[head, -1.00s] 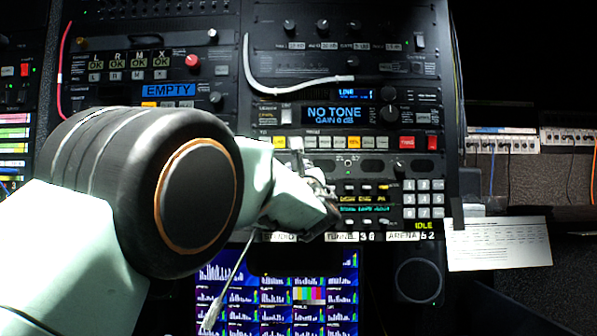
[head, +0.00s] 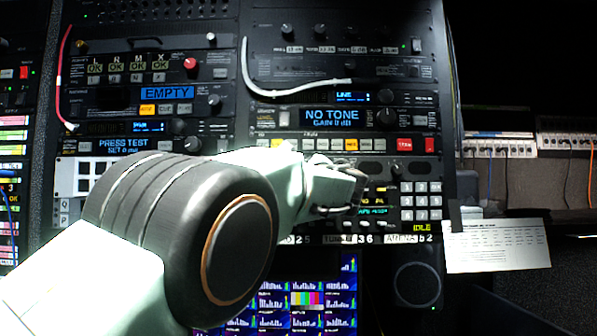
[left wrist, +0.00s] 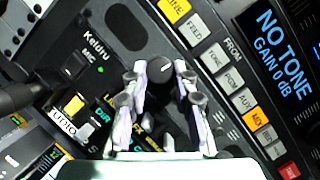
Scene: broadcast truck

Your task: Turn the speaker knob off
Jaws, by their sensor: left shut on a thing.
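A round black knob with a white pointer line (left wrist: 160,69) sits on the dark panel in the left wrist view. I cannot read a label that names it as the speaker knob. My left gripper (left wrist: 161,74) is shut on this knob, one finger at each side. In the head view my left gripper (head: 358,182) is at the panel just below the row of lit buttons (head: 350,145), and it hides the knob there.
The NO TONE display (head: 333,116) is above the gripper. Another knob (head: 395,171) and a grey keypad (head: 422,200) are to its right. A white cable (head: 290,92) hangs above. The monitor (head: 300,295) and a round speaker (head: 417,283) are below.

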